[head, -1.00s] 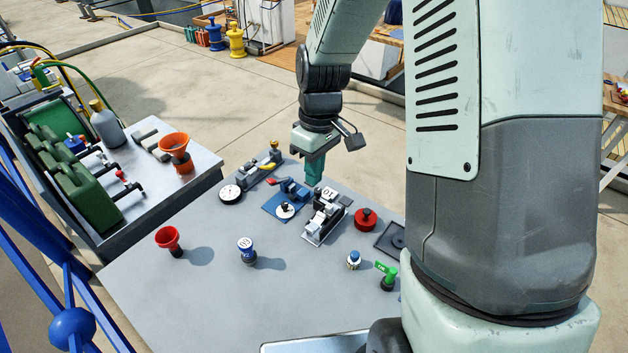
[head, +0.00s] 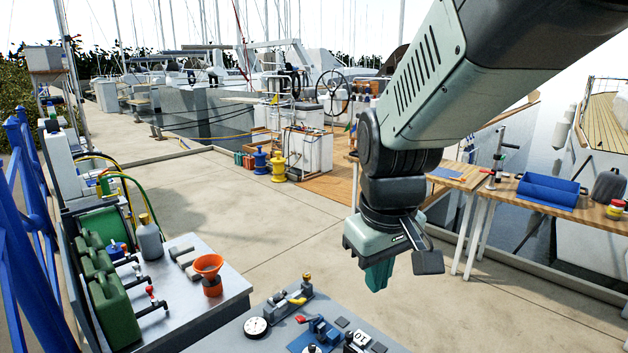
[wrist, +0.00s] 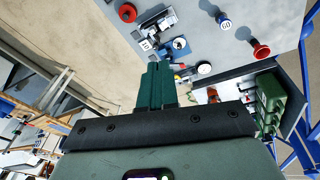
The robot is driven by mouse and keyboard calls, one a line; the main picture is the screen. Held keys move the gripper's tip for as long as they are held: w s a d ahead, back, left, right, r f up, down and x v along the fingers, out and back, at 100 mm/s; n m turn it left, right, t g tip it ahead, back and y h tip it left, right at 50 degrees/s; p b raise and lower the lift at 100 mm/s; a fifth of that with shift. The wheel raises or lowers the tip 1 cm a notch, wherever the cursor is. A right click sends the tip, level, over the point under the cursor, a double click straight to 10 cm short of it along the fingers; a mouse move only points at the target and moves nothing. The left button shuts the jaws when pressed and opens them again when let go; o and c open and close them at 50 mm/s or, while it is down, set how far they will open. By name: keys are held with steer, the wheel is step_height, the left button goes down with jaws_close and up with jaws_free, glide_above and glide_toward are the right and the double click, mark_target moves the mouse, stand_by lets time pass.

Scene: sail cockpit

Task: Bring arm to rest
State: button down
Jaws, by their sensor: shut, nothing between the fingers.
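My gripper (head: 379,275) is raised in the air above and beyond the far right part of the grey work table (head: 228,337) in the head view. Its green fingers point down and are closed together with nothing between them. In the wrist view the shut fingers (wrist: 156,86) show at the middle, with the table and its parts well beyond them. My arm reaches in from the upper right of the head view, bent at the wrist.
The table holds a round white gauge (head: 256,327), a blue device (head: 318,333) and other small parts. A side bench at left carries an orange funnel (head: 208,268) and green jerrycans (head: 110,307). A wooden bench (head: 545,196) stands at right. Open pavement lies between.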

steer(key=s+d+r+m+t, duration=0.2)
steer(key=s+r, duration=0.6)
steer(key=s, duration=0.5)
steer(key=m+t, duration=0.1)
steer(key=m, duration=0.1)
steer(key=shift+m, duration=0.4)
